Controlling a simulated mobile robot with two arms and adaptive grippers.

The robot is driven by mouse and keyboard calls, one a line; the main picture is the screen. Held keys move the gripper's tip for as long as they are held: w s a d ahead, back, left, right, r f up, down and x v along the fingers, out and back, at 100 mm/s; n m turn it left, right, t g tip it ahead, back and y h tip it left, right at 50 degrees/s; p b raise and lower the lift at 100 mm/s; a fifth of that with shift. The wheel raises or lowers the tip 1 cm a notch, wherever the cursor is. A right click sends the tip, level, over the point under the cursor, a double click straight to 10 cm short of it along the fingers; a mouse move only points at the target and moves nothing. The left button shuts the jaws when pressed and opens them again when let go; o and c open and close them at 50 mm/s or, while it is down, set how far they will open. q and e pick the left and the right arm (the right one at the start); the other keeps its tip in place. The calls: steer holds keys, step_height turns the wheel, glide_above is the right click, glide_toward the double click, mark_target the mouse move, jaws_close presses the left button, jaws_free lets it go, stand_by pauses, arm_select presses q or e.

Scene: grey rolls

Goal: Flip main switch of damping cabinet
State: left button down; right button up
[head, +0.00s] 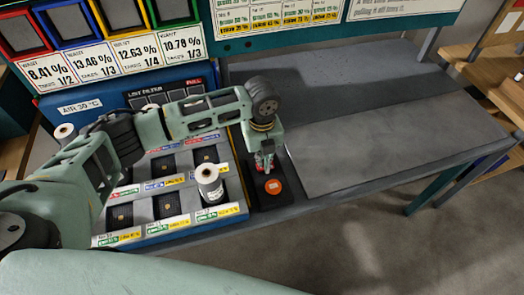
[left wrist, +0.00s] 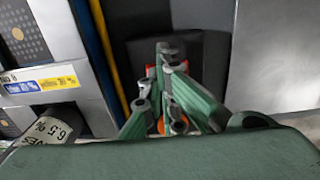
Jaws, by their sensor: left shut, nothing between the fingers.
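The damping cabinet appears to be the blue-framed unit (head: 222,75) with rows of labelled compartments, at the left of the head view. Beside its right edge is a black panel (head: 262,201) with an orange round mark (head: 273,186). Small red parts show on it around my fingertips; I cannot tell which is the main switch or its position. My left gripper (head: 265,165) points down over this panel, shut and empty. In the left wrist view its fingers (left wrist: 170,95) are together before the dark panel, with red and orange behind them. Contact is unclear.
A white labelled roll (head: 210,186) stands on the cabinet's right side, close to my left arm. Another roll (head: 65,132) is at its left. The grey bench top (head: 380,140) to the right is clear. Percentage displays (head: 110,62) rise behind. Wooden shelves (head: 495,75) stand far right.

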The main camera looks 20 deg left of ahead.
arm_select(q)
steer(key=shift+f, duration=0.1)
steer(key=shift+f+h, duration=0.2)
steer(key=shift+h, duration=0.1)
steer(key=shift+s+a, duration=0.1)
